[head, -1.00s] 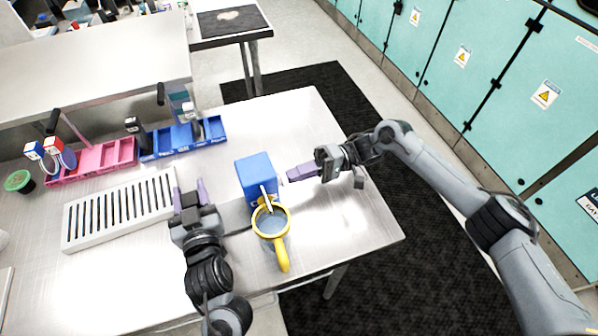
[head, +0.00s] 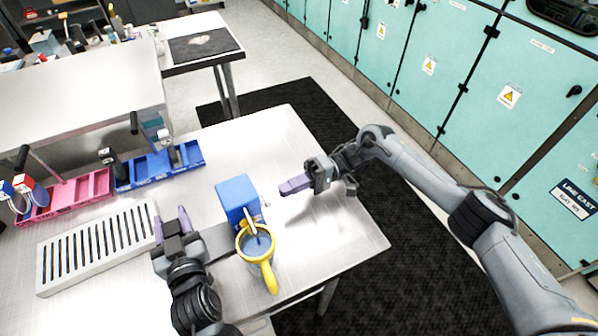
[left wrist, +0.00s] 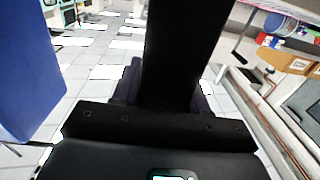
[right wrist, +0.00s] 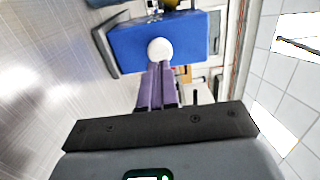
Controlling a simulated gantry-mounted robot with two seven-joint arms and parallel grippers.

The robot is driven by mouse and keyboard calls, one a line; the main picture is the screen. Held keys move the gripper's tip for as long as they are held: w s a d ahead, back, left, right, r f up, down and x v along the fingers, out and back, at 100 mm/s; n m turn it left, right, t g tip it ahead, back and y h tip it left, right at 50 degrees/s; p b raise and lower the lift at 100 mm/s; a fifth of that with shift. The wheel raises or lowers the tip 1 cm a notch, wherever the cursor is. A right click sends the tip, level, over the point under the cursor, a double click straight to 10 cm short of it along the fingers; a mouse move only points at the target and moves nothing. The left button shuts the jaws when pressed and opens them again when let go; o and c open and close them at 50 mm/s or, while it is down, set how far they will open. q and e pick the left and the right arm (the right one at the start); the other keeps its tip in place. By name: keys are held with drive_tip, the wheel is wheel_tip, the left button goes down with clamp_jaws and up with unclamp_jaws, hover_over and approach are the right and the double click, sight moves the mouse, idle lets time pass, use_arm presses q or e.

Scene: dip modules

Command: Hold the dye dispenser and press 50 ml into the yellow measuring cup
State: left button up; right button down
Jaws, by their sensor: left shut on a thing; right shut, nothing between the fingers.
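The blue dye dispenser (head: 237,197) stands near the table's front edge, its white spout (head: 250,226) over the yellow measuring cup (head: 269,276). Bluish liquid shows in the cup; its level cannot be read. My left gripper (head: 172,225), left of the dispenser, is shut on a dark bar (left wrist: 180,60) that runs toward the dispenser. The blue box also shows at the left of the left wrist view (left wrist: 35,70). My right gripper (head: 283,188) is shut and empty, its tips right of the dispenser. In the right wrist view the tips point at a round white button (right wrist: 160,50); contact is unclear.
A white slotted rack (head: 100,240) lies left of my left gripper. Pink (head: 72,195) and blue (head: 150,170) trays stand behind it. Bare tabletop (head: 265,130) lies behind the dispenser. Teal cabinets (head: 480,100) line the right side.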

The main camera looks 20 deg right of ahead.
use_arm(q)
drive_tip(key=shift+a, duration=0.15)
use_arm(e)
drive_tip(key=d, duration=0.9)
drive_tip(key=shift+w, duration=0.4)
use_arm(q)
drive_tip(key=o, duration=1)
drive_tip(key=shift+s, duration=0.1)
use_arm(e)
drive_tip(key=shift+r, duration=0.2)
use_arm(q)
drive_tip(key=shift+s+r+p, duration=0.1)
drive_tip(key=shift+s+p, duration=0.8)
drive_tip(key=shift+s, duration=0.35)
drive_tip(key=shift+s+d+p, duration=0.15)
drive_tip(key=shift+s+p, duration=0.6)
drive_tip(key=shift+s, duration=0.85)
drive_tip(key=shift+s+d+p, duration=0.15)
drive_tip(key=shift+s+p, duration=0.6)
drive_tip(key=shift+s, duration=0.8)
use_arm(e)
drive_tip(key=shift+r, duration=2.25)
